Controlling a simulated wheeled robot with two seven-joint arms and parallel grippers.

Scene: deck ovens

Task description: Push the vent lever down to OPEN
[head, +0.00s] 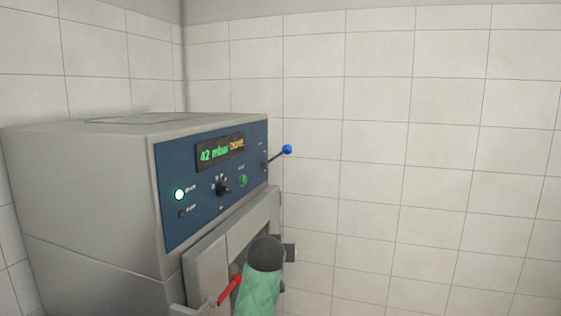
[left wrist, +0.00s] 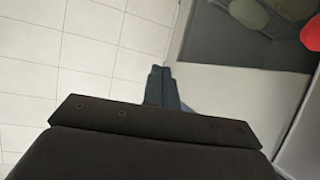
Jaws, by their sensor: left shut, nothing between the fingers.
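The vent lever, a thin dark rod with a blue ball knob (head: 287,149), sticks out from the right end of the oven's blue control panel (head: 205,212). It slants up and outward to the right. My left gripper (left wrist: 163,73) shows in the left wrist view with its two dark fingers together and nothing between them. In the head view my left arm is low, in front of the oven door and well below the lever, not touching it; its fingertips are hard to make out there. The lever is not recognisable in the left wrist view. My right gripper is not in view.
The oven (head: 80,190) fills the left side. Its display (head: 220,151) reads "42 mbar" and an orange word. A red handle (head: 230,290) is close to my left arm. A tiled wall (head: 420,150) stands behind; the space right of the lever is clear.

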